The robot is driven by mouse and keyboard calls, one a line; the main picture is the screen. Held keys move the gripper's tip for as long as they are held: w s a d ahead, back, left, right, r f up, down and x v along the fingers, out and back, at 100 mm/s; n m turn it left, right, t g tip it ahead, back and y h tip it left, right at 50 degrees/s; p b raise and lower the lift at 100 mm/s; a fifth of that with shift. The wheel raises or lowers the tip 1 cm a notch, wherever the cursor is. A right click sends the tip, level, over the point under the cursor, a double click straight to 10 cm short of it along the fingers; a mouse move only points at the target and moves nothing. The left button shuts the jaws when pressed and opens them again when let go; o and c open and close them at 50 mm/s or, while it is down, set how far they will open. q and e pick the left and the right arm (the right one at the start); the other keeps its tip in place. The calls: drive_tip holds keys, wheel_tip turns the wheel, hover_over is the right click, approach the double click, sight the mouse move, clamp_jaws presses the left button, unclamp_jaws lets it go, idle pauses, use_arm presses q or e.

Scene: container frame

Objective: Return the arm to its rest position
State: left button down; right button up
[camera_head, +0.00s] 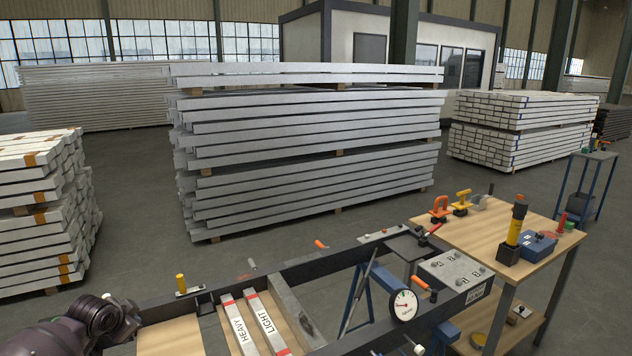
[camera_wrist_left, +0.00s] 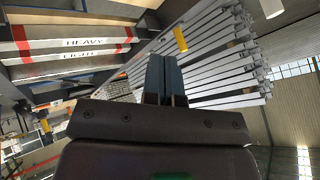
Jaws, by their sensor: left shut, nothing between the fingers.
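My left arm (camera_head: 95,322) comes in at the lower left of the head view, beside the left end of the dark frame. Its fingers cannot be made out there. In the left wrist view my left gripper (camera_wrist_left: 166,78) shows its two blue-grey fingers together, shut with nothing between them. It is apart from the bars marked HEAVY (camera_head: 239,327) and LIGHT (camera_head: 266,324), which lie side by side in the frame. My right gripper is in neither view.
The dark frame (camera_head: 292,268) spans the lower middle, with a yellow-handled clamp (camera_head: 181,284) on its left part and a dial gauge (camera_head: 404,305) at right. A wooden table (camera_head: 478,232) with tools stands at right. Stacks of metal beams (camera_head: 315,130) stand behind, across open floor.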

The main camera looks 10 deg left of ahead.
use_arm(q)
drive_tip(key=w+d+r+t, duration=0.2)
drive_tip(key=w+d+r, duration=0.1)
drive_tip(key=s+d+f+t+h, duration=0.1)
drive_tip(key=s+d+f+t, duration=0.1)
drive_tip(key=s+d, duration=0.35)
drive_tip(key=s+d+f+t+h, duration=0.1)
drive_tip(key=s+d+f, duration=0.1)
drive_tip(key=d, duration=0.6)
drive_tip(key=s+d+f+n, duration=0.2)
drive_tip(key=s+d+f, duration=0.2)
drive_tip(key=s, duration=0.7)
drive_tip(key=s+d+f+n+g, duration=0.1)
drive_tip(key=s+d+f+n, duration=0.2)
drive_tip(key=s, duration=0.9)
wheel_tip(320, 180, down, 3)
drive_tip(key=shift+s+d+r+y, duration=0.15)
drive_tip(key=shift+d+y, duration=0.15)
drive_tip(key=shift+d, duration=0.6)
drive_tip(key=shift+a, duration=0.15)
